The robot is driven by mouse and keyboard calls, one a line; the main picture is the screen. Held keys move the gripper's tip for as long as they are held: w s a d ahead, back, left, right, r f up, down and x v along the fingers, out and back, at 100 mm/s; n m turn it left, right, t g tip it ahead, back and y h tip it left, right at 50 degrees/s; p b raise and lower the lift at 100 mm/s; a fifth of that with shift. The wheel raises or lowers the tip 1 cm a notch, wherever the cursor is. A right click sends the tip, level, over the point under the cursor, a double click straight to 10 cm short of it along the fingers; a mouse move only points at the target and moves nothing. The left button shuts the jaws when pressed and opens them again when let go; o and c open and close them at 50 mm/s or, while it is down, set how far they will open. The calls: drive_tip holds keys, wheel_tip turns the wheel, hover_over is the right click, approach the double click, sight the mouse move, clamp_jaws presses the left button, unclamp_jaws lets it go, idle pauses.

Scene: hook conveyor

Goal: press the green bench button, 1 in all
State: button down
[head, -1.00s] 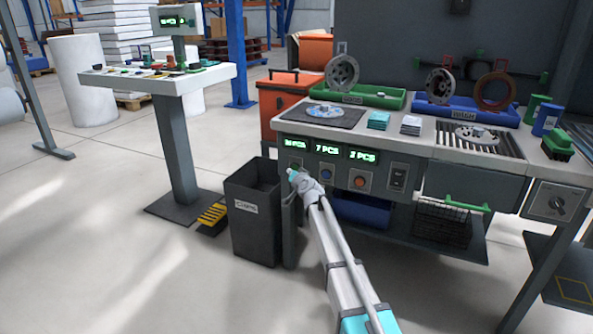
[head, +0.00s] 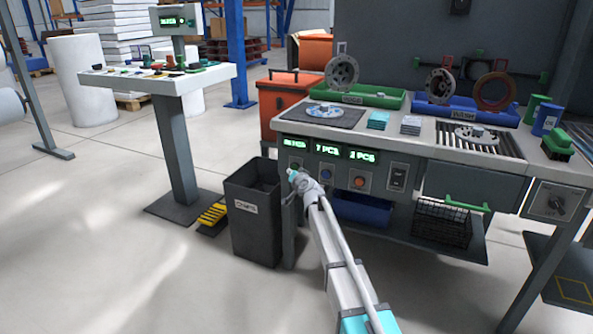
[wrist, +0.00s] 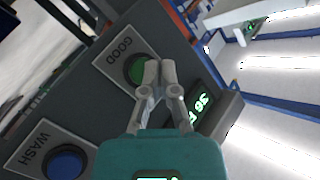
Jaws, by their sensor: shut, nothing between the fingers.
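The green button (wrist: 136,69) sits on a plate marked GOOD in the wrist view, on the front of the bench (head: 408,142). My gripper (wrist: 160,70) is shut and empty, its fingertips overlapping the right side of the green button in the picture. I cannot tell whether they touch it. In the head view my gripper (head: 293,176) is at the left end of the bench's button row and hides most of that spot. A lit green counter (wrist: 199,110) is right of the fingers in the wrist view; its digits are hard to read.
The blue button (wrist: 67,163), marked WASH, is beside the green one. A dark bin (head: 255,226) stands on the floor left of my gripper. A control stand (head: 177,130) is farther left.

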drive_tip(key=shift+w, duration=0.1)
idle(0.3)
drive_tip(key=shift+w+d, duration=0.1)
drive_tip(key=shift+w, duration=0.35)
drive_tip(key=shift+w+d, duration=0.15)
drive_tip(key=shift+w, duration=0.25)
idle(1.2)
drive_tip(key=shift+s+a, duration=0.25)
drive_tip(key=shift+s, duration=0.55)
drive_tip(key=shift+s, duration=0.1)
drive_tip(key=shift+s+a, duration=0.3)
drive_tip(key=shift+s, duration=0.45)
drive_tip(key=shift+s+a, duration=0.25)
drive_tip(key=shift+s, duration=0.5)
drive_tip(key=shift+s+a, duration=0.3)
drive_tip(key=shift+s, duration=0.45)
